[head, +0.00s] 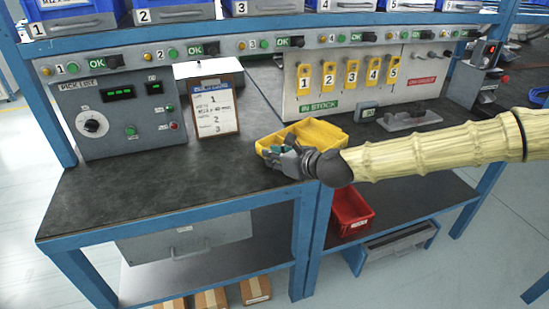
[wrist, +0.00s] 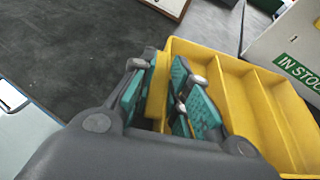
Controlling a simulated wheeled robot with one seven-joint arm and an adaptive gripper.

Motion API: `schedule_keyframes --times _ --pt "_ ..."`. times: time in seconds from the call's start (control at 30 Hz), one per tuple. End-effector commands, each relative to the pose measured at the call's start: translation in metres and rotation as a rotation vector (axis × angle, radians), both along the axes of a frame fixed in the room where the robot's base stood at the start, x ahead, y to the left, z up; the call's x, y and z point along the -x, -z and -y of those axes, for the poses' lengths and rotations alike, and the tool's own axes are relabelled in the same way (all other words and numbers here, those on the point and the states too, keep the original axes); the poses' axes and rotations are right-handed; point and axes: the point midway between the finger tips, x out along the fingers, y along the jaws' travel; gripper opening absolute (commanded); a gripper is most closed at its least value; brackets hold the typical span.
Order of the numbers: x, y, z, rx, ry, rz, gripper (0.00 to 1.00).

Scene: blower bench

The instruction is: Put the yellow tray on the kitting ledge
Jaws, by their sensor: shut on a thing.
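The yellow tray (head: 318,132) is a shallow open box with dividers, over the front middle of the dark bench top. It also shows in the wrist view (wrist: 236,92), to the right of my fingers. My gripper (head: 280,153) is at its near left corner, shut on its yellow wall; in the wrist view that wall stands between the teal finger pads (wrist: 157,98). I cannot tell whether the tray touches the bench or is slightly above it. No label marks a kitting ledge, so I cannot tell which surface it is.
A clipboard (head: 215,106) stands left of the tray, beside a grey control box (head: 117,112). The IN STOCK panel (head: 320,90) with yellow tags is behind. A red bin (head: 350,212) sits on the lower shelf. The bench top's left front (head: 120,195) is clear.

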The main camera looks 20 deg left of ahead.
Motion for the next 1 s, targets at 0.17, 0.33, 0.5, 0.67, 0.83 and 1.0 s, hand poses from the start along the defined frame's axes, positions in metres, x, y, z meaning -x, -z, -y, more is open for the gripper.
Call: schedule_keyframes --times 0.17,0.33,0.5,0.67,0.83,1.0 --pt "0.0 -0.001 0.0 -0.001 0.0 0.001 0.0" --pt "0.0 0.001 0.0 -0.001 0.0 -0.001 0.23" --pt "0.0 0.001 0.0 -0.001 0.0 -0.001 0.39" --pt "0.0 0.001 0.0 -0.001 0.0 -0.001 0.39" --pt "0.001 -0.001 0.002 -0.001 0.0 -0.001 0.39" --pt "0.01 -0.009 0.017 -0.002 0.002 -0.003 0.39"
